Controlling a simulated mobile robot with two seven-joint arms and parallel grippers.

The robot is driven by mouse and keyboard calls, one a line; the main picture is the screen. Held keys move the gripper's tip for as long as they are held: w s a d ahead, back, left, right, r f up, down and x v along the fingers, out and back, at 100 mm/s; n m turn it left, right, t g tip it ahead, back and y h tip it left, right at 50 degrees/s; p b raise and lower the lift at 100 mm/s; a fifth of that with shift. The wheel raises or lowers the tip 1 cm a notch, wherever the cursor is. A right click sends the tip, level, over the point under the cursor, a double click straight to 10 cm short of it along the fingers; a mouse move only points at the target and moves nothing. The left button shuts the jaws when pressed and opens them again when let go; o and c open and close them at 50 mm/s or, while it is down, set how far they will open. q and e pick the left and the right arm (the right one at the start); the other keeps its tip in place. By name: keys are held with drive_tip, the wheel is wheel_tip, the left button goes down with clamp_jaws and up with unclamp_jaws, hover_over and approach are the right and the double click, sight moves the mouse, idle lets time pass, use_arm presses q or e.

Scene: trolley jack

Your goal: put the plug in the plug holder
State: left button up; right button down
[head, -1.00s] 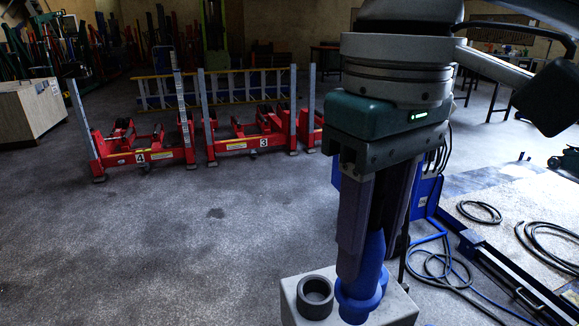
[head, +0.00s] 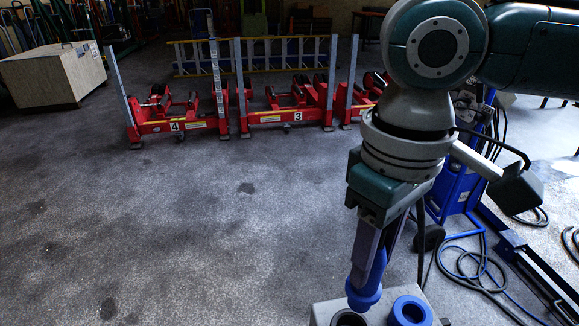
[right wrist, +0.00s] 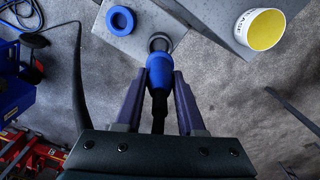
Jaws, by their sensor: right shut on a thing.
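My right gripper (head: 372,262) is shut on the blue plug (head: 364,291), which points down. In the right wrist view the plug (right wrist: 160,70) sits between the fingertips, with a dark cable behind it. A pale block (head: 435,318) at the bottom of the head view bears a dark grey round cup (head: 350,319) and a blue ring (head: 410,312). The plug's lower end is close above the dark cup and left of the blue ring; a small gap shows in the head view. In the right wrist view the plug partly hides the cup (right wrist: 160,40). My left gripper is out of view.
Blue equipment (head: 460,180) and loose hoses (head: 485,268) lie at the right. Red lifting stands (head: 285,115) are farther back. The floor at left is clear.

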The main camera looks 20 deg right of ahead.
sight(361, 300)
wheel_tip(361, 300, down, 4)
drive_tip(key=shift+r+b, duration=0.1)
drive_tip(key=shift+b, duration=1.1)
drive_tip(key=shift+f+b, duration=0.4)
drive_tip(key=shift+f, duration=0.6)
drive_tip(key=shift+r+p, duration=0.1)
drive_tip(key=shift+p, duration=0.3)
drive_tip(key=shift+p, duration=0.6)
